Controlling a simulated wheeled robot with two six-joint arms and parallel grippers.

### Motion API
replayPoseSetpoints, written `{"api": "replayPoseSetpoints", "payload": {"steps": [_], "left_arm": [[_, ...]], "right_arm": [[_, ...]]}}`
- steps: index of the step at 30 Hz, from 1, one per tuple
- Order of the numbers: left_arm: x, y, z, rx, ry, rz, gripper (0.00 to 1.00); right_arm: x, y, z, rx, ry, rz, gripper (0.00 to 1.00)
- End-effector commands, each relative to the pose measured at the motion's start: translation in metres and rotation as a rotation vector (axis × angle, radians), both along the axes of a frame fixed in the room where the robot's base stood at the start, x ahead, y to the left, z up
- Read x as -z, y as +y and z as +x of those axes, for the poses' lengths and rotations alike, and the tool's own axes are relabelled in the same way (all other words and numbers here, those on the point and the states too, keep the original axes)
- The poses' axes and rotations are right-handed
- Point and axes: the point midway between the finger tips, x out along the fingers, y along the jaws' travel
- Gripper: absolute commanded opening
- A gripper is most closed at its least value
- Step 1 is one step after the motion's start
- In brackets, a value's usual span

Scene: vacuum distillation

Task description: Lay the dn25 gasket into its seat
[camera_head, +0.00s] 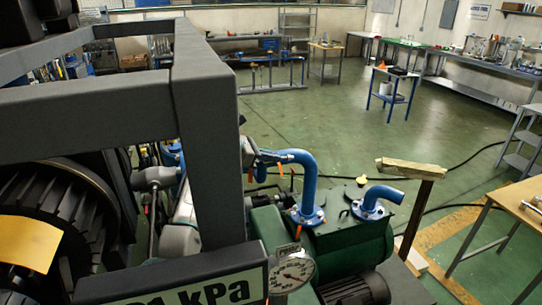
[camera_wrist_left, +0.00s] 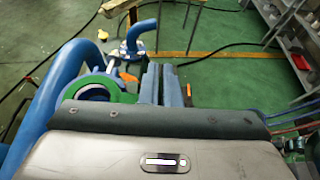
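A green ring (camera_wrist_left: 122,98), which may be the dn25 gasket, shows in the left wrist view around a pale round centre, against a blue pipe end. My left gripper (camera_wrist_left: 161,85) is just right of this ring, its two fingers close together with a narrow dark gap. I cannot tell whether they touch or hold the ring. In the head view my left gripper (camera_head: 258,157) is partly behind a grey frame post, near the blue bent pipe (camera_head: 307,178). The ring cannot be made out there. My right gripper is not in view.
A grey frame (camera_head: 209,130) blocks much of the left side. A green pump (camera_head: 350,245) carries a second blue elbow (camera_head: 380,198) and a pressure gauge (camera_head: 291,272). A wooden-topped post (camera_head: 410,169) stands at its right. Open floor lies beyond.

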Motion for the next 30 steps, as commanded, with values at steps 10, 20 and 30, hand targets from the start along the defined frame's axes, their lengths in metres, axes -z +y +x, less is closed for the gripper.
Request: {"api": "replayPoseSetpoints", "payload": {"steps": [10,20,30], "left_arm": [[0.003,0.0,0.0,0.0,0.0,0.0,0.0],[0.002,0.0,0.0,0.0,0.0,0.0,0.28],[-0.003,0.024,-0.006,-0.003,-0.004,0.001,0.28]], "right_arm": [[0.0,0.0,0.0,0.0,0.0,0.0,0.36],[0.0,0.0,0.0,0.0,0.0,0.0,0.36],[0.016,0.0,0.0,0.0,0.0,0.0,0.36]]}}
